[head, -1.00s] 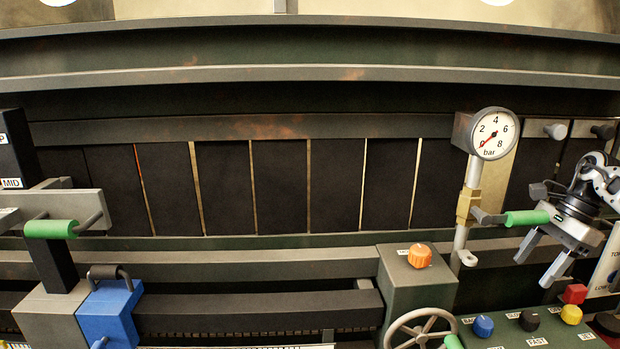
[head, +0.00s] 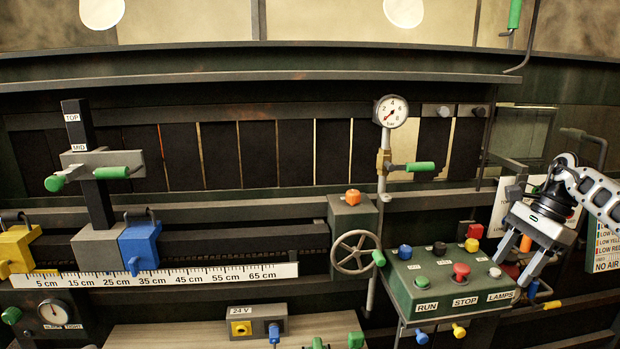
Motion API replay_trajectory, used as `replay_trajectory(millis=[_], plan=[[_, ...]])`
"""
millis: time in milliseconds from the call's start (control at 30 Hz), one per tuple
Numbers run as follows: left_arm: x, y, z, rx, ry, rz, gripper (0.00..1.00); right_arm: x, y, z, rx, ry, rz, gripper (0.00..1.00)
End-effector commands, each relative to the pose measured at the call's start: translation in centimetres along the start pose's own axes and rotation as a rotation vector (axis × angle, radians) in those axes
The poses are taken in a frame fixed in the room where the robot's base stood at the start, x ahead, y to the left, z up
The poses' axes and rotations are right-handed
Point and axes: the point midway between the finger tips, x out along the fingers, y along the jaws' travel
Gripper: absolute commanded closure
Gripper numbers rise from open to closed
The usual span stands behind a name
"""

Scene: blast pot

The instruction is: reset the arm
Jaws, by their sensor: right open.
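My right gripper (head: 537,244) is at the right of the head view, pointing down. Its two fingers are spread with nothing between them. It hangs in front of the wall, to the right of the green control box (head: 450,290) and apart from it. An orange piece shows behind or between the fingers; I cannot tell what it belongs to. My left gripper is not in view.
At left, a post with a green-handled slide (head: 100,165) stands by a blue block (head: 139,245), a yellow block (head: 18,249) and a centimetre scale (head: 160,277). A pressure gauge (head: 391,111), a green-handled valve lever (head: 420,166) and a handwheel (head: 355,252) are near the middle.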

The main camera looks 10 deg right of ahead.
Motion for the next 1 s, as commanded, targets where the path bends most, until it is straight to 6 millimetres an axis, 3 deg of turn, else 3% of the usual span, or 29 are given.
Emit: replay_trajectory(millis=[367,567,667,767,900,1000], plan=[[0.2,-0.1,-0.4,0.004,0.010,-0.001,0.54,7.5,-2.8,5.5,0.021,-0.140,-0.052,0.45],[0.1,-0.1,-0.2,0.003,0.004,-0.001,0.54,13.3,-3.6,10.7,0.082,-0.297,-0.078,0.45],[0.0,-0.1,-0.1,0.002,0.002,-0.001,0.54,17.2,-3.4,14.8,0.157,-0.434,-0.080,0.45],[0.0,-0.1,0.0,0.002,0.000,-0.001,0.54,21.8,-2.2,20.5,0.313,-0.648,-0.057,0.45],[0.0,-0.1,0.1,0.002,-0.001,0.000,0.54,26.0,0.8,28.6,0.727,-1.037,0.051,0.45],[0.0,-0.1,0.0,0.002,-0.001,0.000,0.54,27.2,3.0,31.6,1.114,-1.286,0.181,0.45]])
